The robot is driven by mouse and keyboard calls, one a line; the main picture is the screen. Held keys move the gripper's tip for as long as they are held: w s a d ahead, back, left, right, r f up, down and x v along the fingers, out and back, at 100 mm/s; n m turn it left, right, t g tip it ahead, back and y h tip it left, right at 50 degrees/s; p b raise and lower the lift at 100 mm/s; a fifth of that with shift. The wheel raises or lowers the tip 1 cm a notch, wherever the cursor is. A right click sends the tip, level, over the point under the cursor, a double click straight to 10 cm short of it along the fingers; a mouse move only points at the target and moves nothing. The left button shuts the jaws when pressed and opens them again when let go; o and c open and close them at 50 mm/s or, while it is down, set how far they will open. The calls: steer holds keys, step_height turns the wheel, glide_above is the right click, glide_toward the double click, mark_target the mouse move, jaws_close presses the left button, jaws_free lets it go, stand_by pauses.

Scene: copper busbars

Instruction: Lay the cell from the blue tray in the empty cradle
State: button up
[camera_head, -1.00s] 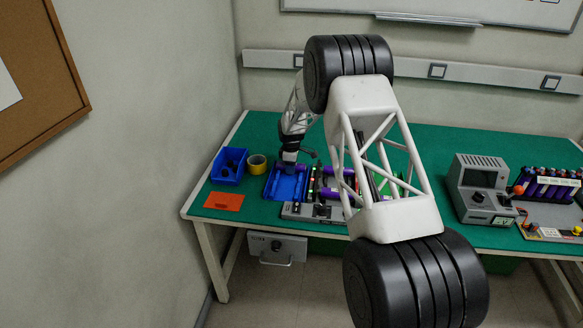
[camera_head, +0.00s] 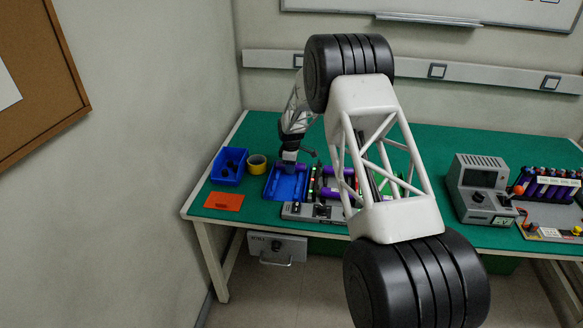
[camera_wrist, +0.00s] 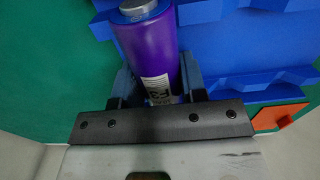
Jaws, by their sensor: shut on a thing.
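A purple cell (camera_wrist: 150,45) with a silver end and a white label stands out in the wrist view. My gripper (camera_wrist: 157,85) is shut on it, one finger on each side. The blue tray (camera_wrist: 235,50) is right behind and beside the cell; I cannot tell whether the cell still touches it. In the head view my gripper (camera_head: 289,160) is over the far part of the blue tray (camera_head: 284,187). The fixture with the cradles (camera_head: 313,211) stands just right of the tray, partly hidden by my arm. The empty cradle cannot be made out.
A blue bin (camera_head: 229,166) with dark contents, a yellow tape roll (camera_head: 257,163) and an orange piece (camera_head: 223,201) lie left of the tray. A grey instrument (camera_head: 481,190) and a rack of purple cells (camera_head: 548,190) stand at the right. Bare green mat (camera_head: 300,122) lies behind.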

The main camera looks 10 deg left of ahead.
steer(key=shift+r, duration=1.1)
